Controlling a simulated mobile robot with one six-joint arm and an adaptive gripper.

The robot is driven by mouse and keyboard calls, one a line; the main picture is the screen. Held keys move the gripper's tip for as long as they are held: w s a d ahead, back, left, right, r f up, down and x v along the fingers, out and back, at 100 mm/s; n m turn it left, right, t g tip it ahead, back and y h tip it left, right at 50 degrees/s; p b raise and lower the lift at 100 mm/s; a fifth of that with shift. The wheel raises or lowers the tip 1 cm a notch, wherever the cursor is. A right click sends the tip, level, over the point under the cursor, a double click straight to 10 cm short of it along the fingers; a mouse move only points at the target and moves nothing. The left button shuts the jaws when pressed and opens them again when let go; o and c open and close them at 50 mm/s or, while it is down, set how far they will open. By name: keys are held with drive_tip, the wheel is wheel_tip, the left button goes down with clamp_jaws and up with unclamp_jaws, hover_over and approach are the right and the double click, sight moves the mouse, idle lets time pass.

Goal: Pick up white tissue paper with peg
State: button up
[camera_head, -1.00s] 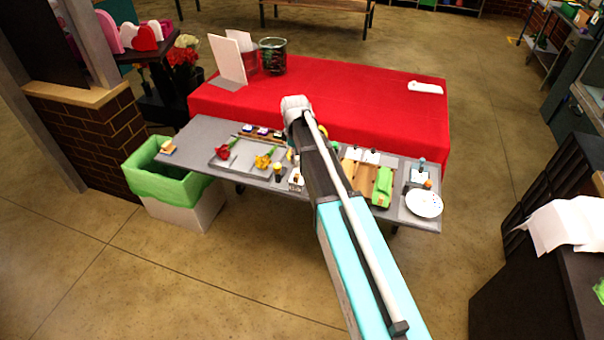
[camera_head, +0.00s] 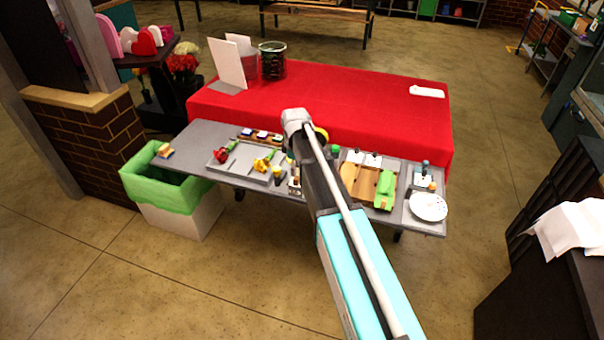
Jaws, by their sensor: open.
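My arm reaches over the grey worktable (camera_head: 220,135), and its wrist end is above the table's back edge. My gripper is hidden behind the arm, so its fingers do not show. Two small white pieces (camera_head: 355,156) (camera_head: 374,160) stand at the back of a wooden board (camera_head: 363,181), right of my arm. They are too small to tell whether either is the tissue paper with a peg. A large white sheet (camera_head: 572,228) drapes over the dark cabinet at the right; no peg shows on it.
A grey tray (camera_head: 236,165) holds red and yellow flowers. A green roll (camera_head: 384,190) lies on the board, and a white plate (camera_head: 428,207) is at the right end. A red-covered table (camera_head: 370,105) stands behind. A green-lined bin (camera_head: 165,190) stands front left.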

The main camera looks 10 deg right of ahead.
sight(296, 178)
drive_tip(key=shift+f, duration=0.1)
drive_tip(key=shift+f+b, duration=2.55)
drive_tip(key=shift+b, duration=0.1)
clamp_jaws()
